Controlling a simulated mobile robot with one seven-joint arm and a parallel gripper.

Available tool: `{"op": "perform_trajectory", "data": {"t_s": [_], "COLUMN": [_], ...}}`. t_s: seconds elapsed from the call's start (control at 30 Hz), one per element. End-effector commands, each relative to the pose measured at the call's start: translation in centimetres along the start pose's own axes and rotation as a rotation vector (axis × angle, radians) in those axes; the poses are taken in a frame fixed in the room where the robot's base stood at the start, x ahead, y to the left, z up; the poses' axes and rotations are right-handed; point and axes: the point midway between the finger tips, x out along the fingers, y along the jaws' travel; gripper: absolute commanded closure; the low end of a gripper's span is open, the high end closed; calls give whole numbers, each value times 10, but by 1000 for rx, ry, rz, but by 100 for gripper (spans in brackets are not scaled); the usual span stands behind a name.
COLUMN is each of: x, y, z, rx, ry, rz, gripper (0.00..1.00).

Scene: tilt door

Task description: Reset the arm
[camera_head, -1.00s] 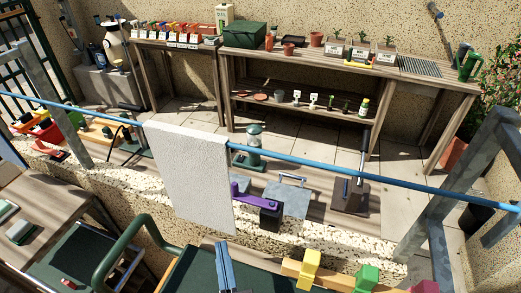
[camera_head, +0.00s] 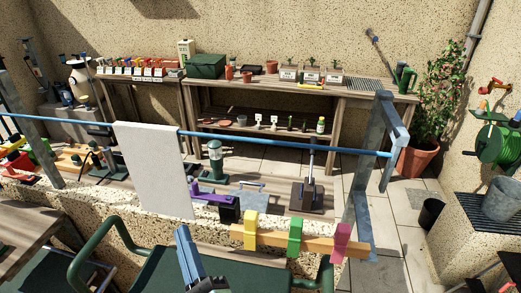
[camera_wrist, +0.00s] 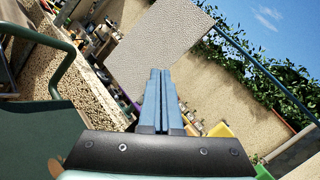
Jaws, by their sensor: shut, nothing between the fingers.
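My gripper (camera_head: 186,252) is at the lower middle of the head view, with its two blue fingers together and nothing between them. The wrist view shows the same closed fingers (camera_wrist: 155,95) pointing away from the camera. A tilt door is not something I can identify in these frames. A white cloth-like panel (camera_head: 153,170) hangs on a blue horizontal rail (camera_head: 270,143) ahead of my gripper. The panel also shows in the wrist view (camera_wrist: 158,45). My gripper is apart from it.
A wooden bar with yellow, green and pink clips (camera_head: 295,238) lies right of my gripper. A green tubular armrest (camera_head: 100,240) is at its left. Behind the rail stand a purple-handled item (camera_head: 210,195), a lantern (camera_head: 215,160) and a lever device (camera_head: 308,190). A paved floor (camera_head: 405,230) is open at right.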

Motion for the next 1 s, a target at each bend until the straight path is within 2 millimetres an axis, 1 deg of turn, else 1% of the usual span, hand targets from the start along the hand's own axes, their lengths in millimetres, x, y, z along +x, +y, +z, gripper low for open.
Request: {"op": "perform_trajectory", "data": {"t_s": [0.03,0.07,0.13,0.17,0.2,0.27,0.3,0.37,0.4,0.47,0.5,0.6,0.7,0.8,0.9,1.0], "x": [11,17,29,34,38,43,44,43,39,31,24,1,-20,-35,-41,-41], "y": [-20,-31,-59,-73,-92,-122,-142,-173,-194,-225,-245,-287,-316,-332,-339,-339], "z": [18,29,56,68,85,110,126,150,166,188,202,232,253,264,268,268], "rx": [-146,-242,-489,-607,-771,-1025,-1192,-1438,-1597,-1819,-1954,-2221,-2392,-2481,-2515,-2519], "ry": [-36,-52,-82,-90,-93,-80,-58,-4,47,144,221,428,616,742,796,803], "rz": [-26,-39,-81,-105,-141,-201,-245,-312,-357,-421,-459,-531,-567,-577,-578,-576], "gripper": [100,100,100,100,100,100,100,100,100,100,100,100,100,100,100,100]}}
